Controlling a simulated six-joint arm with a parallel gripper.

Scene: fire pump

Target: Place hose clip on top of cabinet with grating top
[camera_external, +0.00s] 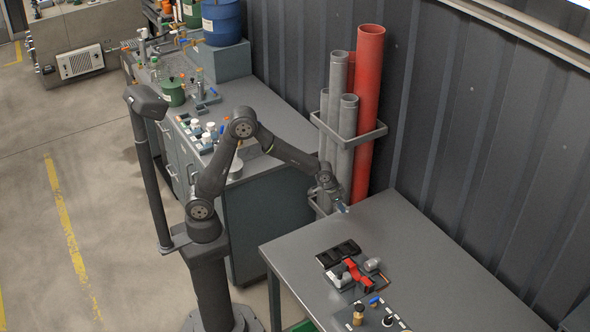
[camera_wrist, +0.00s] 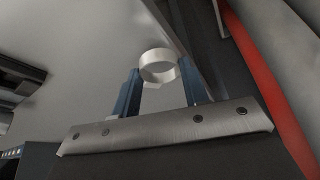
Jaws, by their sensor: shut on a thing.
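My gripper (camera_external: 342,207) is at the end of the arm, over the back left corner of the right-hand grey table. In the wrist view its two blue fingers are shut on a pale metal ring, the hose clip (camera_wrist: 158,74). The ring sits between the fingertips with its opening visible. The clip is too small to make out clearly in the external view.
Grey pipes (camera_external: 337,100) and a red pipe (camera_external: 367,95) stand in a wall rack close behind my gripper. The right table (camera_external: 420,245) has a red tool (camera_external: 357,273) and small parts at its front left. Bottles (camera_external: 208,132) and a green pot (camera_external: 173,93) crowd the worktop.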

